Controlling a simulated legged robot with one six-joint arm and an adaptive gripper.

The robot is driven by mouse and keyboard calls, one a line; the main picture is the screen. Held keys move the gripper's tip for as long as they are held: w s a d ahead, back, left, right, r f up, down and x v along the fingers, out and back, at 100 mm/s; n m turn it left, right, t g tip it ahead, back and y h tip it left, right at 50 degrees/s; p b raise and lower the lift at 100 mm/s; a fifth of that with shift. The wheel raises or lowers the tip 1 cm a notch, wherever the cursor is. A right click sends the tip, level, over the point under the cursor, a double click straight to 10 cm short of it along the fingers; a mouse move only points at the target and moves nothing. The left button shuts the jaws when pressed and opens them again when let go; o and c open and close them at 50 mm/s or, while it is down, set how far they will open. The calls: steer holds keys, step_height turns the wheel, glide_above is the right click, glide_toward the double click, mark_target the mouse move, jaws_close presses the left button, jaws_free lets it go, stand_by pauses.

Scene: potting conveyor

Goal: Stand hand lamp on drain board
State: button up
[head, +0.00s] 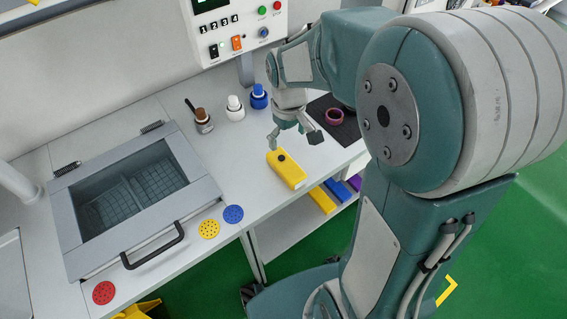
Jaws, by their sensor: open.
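A yellow block-shaped body with a black round spot (289,172), which looks like the hand lamp, lies on the grey bench near its front edge. My gripper (294,138) is open and empty above and just behind it, fingers pointing down. They look apart from it. A dark flat board (347,131), perhaps the drain board, lies to the right on the bench, partly hidden behind my arm. A dark red ring (334,116) rests on it.
A brush jar (203,121), a white bottle (235,108) and a blue bottle (259,97) stand behind left. Red (103,292), yellow (209,229) and blue (233,214) perforated discs lie along the front. A control panel (240,28) stands behind.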

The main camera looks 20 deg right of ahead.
mark_target(286, 164)
steer(key=f, duration=0.4)
steer(key=shift+s+a+f, duration=0.1)
steer(key=shift+a+f, duration=0.2)
steer(key=shift+f, duration=0.1)
steer(key=f, duration=0.4)
steer(key=shift+s+f, duration=0.15)
steer(key=shift+s, duration=0.2)
steer(key=shift+f, duration=0.55)
steer(key=shift+r, duration=0.15)
steer(key=c, duration=1.2)
